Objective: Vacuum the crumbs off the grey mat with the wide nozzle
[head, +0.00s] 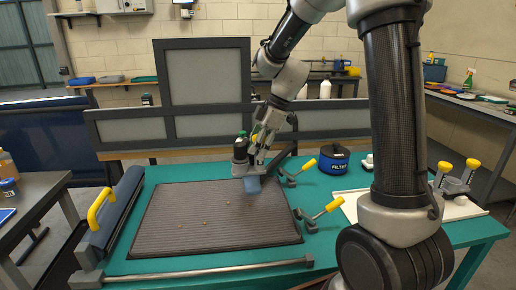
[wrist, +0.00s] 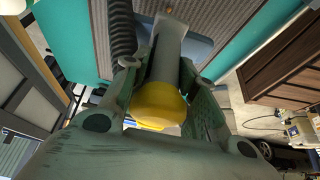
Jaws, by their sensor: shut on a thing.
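The grey ribbed mat (head: 215,225) lies flat on a teal table. A few small tan crumbs (head: 205,222) show on its middle and front left part. My gripper (head: 257,152) is over the mat's far right corner, pointing down. It is shut on the yellow grip of the wide nozzle; the grip (wrist: 158,104) shows between the fingers in the wrist view. The nozzle's flat blue-grey head (head: 252,186) is at the mat's far right edge. I cannot tell whether it touches the mat. A black ribbed hose (wrist: 123,32) runs beside it.
Yellow-handled clamps (head: 328,209) stand along the mat's right edge. A blue filter can (head: 334,159) and a white tray (head: 458,210) are farther right. A grey bar (head: 200,272) lies in front, and a yellow-handled clamp bar (head: 112,215) stands left. Grey panels (head: 207,85) rise behind.

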